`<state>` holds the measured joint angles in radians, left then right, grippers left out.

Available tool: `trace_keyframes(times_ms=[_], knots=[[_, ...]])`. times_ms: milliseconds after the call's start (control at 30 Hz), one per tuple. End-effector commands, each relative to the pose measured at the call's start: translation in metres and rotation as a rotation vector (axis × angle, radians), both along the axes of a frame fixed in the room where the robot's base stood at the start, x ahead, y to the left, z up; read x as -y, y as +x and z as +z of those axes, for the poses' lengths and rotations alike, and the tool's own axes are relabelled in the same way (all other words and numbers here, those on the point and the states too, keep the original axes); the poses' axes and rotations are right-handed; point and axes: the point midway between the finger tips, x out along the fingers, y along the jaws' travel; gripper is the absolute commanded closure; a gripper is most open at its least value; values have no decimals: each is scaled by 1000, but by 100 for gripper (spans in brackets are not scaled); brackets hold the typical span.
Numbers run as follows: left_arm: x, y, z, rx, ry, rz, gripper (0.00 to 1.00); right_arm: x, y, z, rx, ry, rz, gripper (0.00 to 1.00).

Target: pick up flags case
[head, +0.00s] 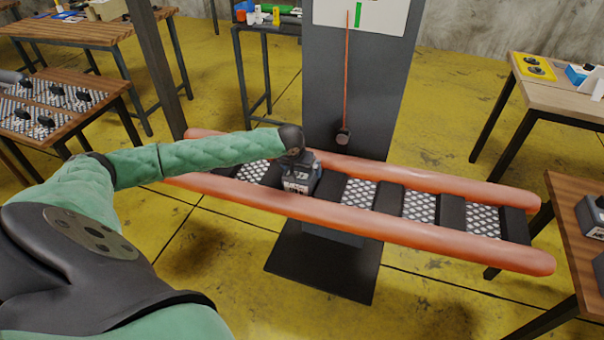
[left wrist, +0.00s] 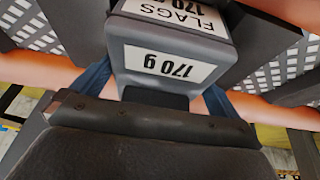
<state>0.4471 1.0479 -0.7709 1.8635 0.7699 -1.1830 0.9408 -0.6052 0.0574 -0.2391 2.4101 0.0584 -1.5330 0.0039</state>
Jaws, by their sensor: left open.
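The flags case (head: 298,184) is a small dark grey box with white labels. It sits on the inflatable boat (head: 420,232), which has orange tubes and dark slats over white mesh. In the left wrist view the case (left wrist: 172,62) shows upside-down labels reading "FLAGS" and "170 g". My left gripper (head: 300,162) is at the case from above, with the arm reaching in from the left. In the left wrist view its two bluish fingers (left wrist: 155,90) are open, one on each side of the case. Whether they touch it I cannot tell. My right gripper is not in view.
Wooden tables stand at the left (head: 75,120), the back right (head: 545,85) and the right edge (head: 570,215).

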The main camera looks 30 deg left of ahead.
Motion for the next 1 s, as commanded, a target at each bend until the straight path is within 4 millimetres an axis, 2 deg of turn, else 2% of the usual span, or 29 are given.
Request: trace_keyframes(times_ms=[333,500,533,833,1000], knots=[[-1,3,-7,1,2,0,0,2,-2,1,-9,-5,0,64],[-1,3,-7,1,2,0,33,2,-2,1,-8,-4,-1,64],[-1,3,-7,1,2,0,36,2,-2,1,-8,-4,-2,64],[-1,3,-3,2,0,0,36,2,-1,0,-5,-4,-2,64],[-1,3,14,3,1,0,36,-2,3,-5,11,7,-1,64]])
